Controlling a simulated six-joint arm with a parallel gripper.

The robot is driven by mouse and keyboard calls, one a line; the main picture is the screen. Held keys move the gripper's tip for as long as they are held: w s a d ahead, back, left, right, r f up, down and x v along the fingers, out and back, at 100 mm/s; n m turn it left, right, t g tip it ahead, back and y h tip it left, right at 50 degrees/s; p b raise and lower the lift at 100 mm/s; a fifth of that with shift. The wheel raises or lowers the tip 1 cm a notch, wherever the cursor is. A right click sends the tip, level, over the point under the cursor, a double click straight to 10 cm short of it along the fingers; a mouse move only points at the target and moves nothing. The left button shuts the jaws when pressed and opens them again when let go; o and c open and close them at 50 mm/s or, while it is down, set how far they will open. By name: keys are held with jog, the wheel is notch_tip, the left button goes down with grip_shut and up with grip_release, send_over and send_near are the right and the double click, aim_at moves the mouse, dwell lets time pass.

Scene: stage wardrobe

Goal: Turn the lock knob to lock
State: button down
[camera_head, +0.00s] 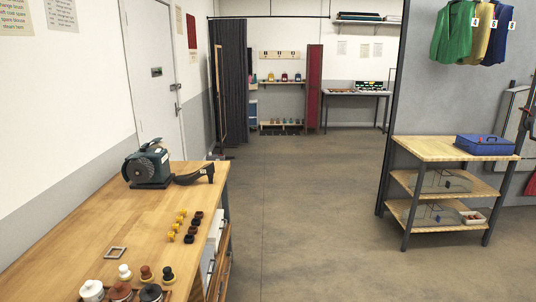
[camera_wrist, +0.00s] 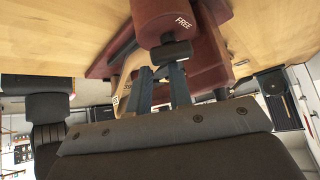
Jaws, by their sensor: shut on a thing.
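In the wrist view, a dark red device with a rounded body (camera_wrist: 164,18) marked "FREE" stands on a pale wooden top. A small dark block, which looks like the lock knob (camera_wrist: 171,52), sits just below that word. My gripper (camera_wrist: 161,74) reaches up to it with two dark fingers, shut on it. The fingers hide part of the knob and of the red base. A curved tan piece (camera_wrist: 127,84) with partly hidden lettering lies left of the fingers. Neither the device nor my gripper can be made out in the camera_head view.
In the camera_head view, a wooden bench (camera_head: 75,232) fills the lower left. It carries a dark green machine (camera_head: 150,166), a black shoe form (camera_head: 195,175), small yellow and dark knobs and several round-topped pieces. A shelf unit (camera_head: 440,149) with a blue case stands right; the floor between is clear.

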jog(key=s+f+n+g, duration=0.1)
jog(key=s, duration=0.6)
jog(key=shift+f, duration=0.4)
notch_tip(320, 180, up, 6)
jog(key=shift+w+d, duration=0.25)
jog(key=shift+w, duration=0.2)
jog(key=shift+f, duration=0.1)
